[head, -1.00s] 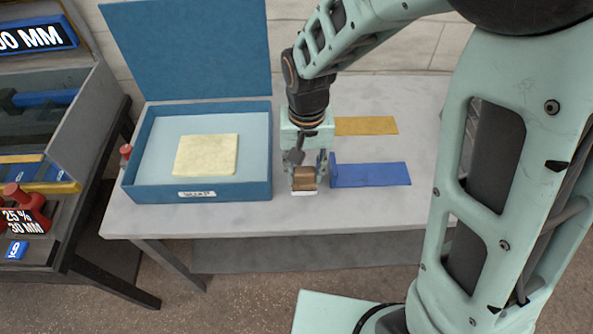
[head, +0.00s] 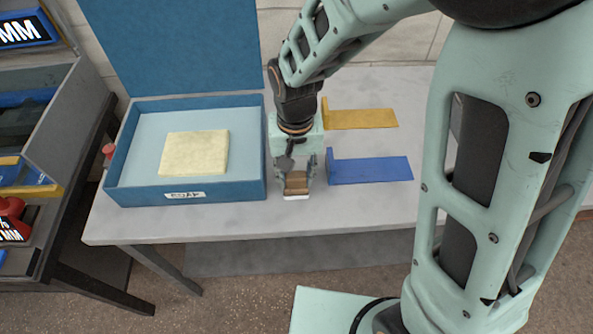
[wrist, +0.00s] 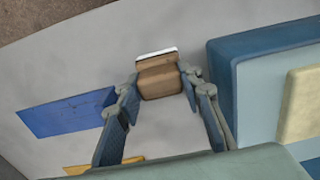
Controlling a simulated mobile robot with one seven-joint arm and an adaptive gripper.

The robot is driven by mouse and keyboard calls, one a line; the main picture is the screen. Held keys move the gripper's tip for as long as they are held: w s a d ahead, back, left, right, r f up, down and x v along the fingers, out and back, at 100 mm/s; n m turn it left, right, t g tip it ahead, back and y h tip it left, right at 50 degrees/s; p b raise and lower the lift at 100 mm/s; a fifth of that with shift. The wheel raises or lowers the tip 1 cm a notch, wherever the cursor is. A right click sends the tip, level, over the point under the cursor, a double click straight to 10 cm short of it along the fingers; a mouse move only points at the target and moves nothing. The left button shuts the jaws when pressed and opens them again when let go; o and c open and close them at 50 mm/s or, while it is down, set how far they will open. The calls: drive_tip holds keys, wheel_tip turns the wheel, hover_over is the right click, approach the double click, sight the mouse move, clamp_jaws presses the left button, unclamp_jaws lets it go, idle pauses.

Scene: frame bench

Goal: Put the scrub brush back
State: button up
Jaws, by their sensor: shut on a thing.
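The scrub brush (head: 296,184) has a brown block body and a white strip along one side. My gripper (head: 296,176) is shut on it, and it sits between the two fingers at the front middle of the table. In the wrist view the brush (wrist: 158,80) shows between the fingertips of my gripper (wrist: 160,84). I cannot tell whether the brush touches the table. The blue open box (head: 190,193), with a label on its front, stands to the left of my gripper.
A pale yellow block (head: 195,153) lies in the box. A blue plate (head: 372,170) and a yellow plate (head: 364,119), each with a raised left end, lie right of my gripper. The grey table (head: 200,224) is clear in front. A dark workbench (head: 75,120) stands at the left.

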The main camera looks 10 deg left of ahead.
sight(296, 174)
drive_tip(key=shift+f, duration=0.25)
drive_tip(key=o, duration=1.1)
drive_tip(key=shift+r, duration=0.1)
drive_tip(key=shift+o, duration=0.2)
wheel_tip(296, 174, up, 12)
drive_tip(key=p, duration=0.1)
drive_tip(key=shift+r, duration=0.2)
